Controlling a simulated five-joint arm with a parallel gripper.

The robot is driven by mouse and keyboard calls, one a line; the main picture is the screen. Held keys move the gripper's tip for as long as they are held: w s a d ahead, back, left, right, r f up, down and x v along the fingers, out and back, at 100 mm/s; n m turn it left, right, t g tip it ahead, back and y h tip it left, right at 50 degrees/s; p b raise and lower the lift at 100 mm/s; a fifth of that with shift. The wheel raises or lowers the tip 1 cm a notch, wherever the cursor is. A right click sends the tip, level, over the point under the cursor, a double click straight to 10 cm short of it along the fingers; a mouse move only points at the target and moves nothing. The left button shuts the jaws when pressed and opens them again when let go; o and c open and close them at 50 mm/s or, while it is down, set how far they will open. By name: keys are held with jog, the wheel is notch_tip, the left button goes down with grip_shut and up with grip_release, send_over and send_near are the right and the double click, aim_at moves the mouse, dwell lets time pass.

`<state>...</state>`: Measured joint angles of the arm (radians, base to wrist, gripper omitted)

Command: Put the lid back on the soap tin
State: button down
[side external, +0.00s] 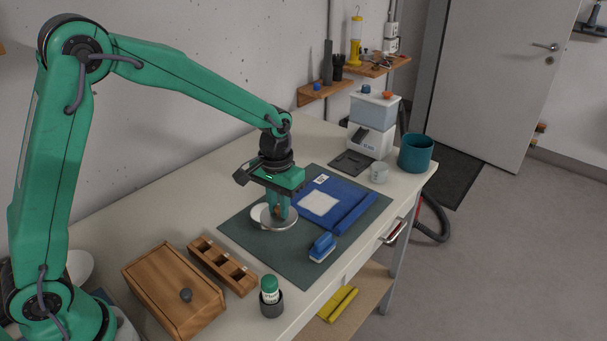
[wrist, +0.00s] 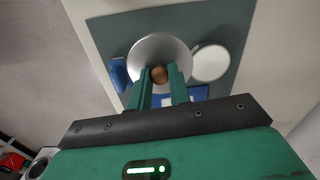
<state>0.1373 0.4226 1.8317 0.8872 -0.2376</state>
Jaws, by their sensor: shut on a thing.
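The lid (side external: 288,223) is a round silvery disc with a brown knob. My gripper (side external: 277,212) is shut on the knob, and the wrist view shows the knob between the two fingertips (wrist: 159,75) with the lid (wrist: 160,47) around it. The soap tin (side external: 257,211) is a pale round shape just left of the lid and partly hidden by it. In the wrist view the tin (wrist: 210,63) lies to the right of the lid, close to its edge. The lid is beside the tin, not centred over it. Its exact height above the mat is hard to tell.
A dark green mat (side external: 245,229) lies beneath. A blue brush (side external: 322,247) and a blue folder-like item (side external: 348,212) are on it.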

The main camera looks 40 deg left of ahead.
jog(key=w+a+n, duration=0.4)
jog(key=a+n, duration=0.3)
jog(key=a, duration=0.2)
jog(key=shift+w+a+f, duration=0.15)
jog(key=shift+w, duration=0.05)
jog(key=shift+f, duration=0.15)
jog(key=shift+f, duration=3)
jog(key=shift+f, duration=0.2)
jog(key=c, duration=0.7)
grip_release()
jog(key=shift+c, duration=0.2)
jog(key=shift+r, duration=0.15)
